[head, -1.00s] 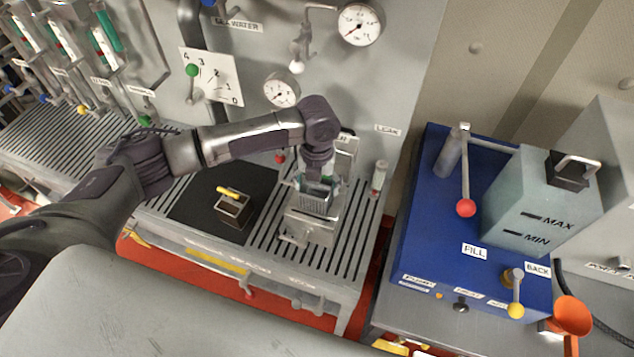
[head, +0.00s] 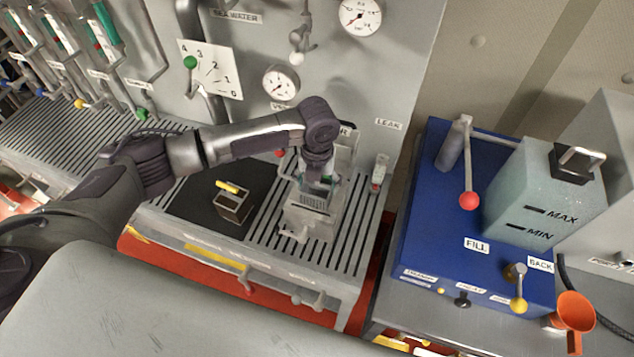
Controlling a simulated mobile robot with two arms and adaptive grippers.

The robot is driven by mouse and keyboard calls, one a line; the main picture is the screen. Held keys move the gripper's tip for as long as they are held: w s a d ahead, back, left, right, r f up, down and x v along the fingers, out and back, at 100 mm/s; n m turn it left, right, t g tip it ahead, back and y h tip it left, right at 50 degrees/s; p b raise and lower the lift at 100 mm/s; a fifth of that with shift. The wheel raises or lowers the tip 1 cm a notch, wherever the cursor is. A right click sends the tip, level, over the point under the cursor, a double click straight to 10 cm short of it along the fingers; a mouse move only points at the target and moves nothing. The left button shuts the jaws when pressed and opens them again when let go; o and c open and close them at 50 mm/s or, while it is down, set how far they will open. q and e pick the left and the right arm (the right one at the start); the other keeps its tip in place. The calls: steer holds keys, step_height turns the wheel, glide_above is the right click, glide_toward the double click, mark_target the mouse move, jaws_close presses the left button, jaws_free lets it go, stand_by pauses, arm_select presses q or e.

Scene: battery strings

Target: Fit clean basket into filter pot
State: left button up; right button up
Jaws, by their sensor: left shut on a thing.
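The filter pot (head: 309,223) is a grey metal box on the slatted bench, right of the black mat. A grey slotted basket (head: 313,200) is at the pot's open top, its upper part showing and its lower part hidden by the pot wall. It looks partly inside the pot; how deep I cannot tell. My left gripper (head: 318,178) points down over the pot and is shut on the basket. The gripper hides the basket's top and the pot's far rim. My right gripper is not in view.
A second box-like basket with a yellow handle (head: 232,205) stands on the black mat (head: 190,213). Gauges and a pipe are on the wall panel (head: 330,85) behind. A blue unit (head: 428,200) with a red-knobbed lever (head: 468,200) stands at the right.

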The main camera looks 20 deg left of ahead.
arm_select(q)
steer(key=o, duration=1.2)
steer(key=shift+s+f, duration=0.1)
steer(key=shift+o, duration=0.2)
steer(key=shift+f, duration=0.1)
step_height(320, 180, up, 12)
steer(key=shift+r, duration=0.2)
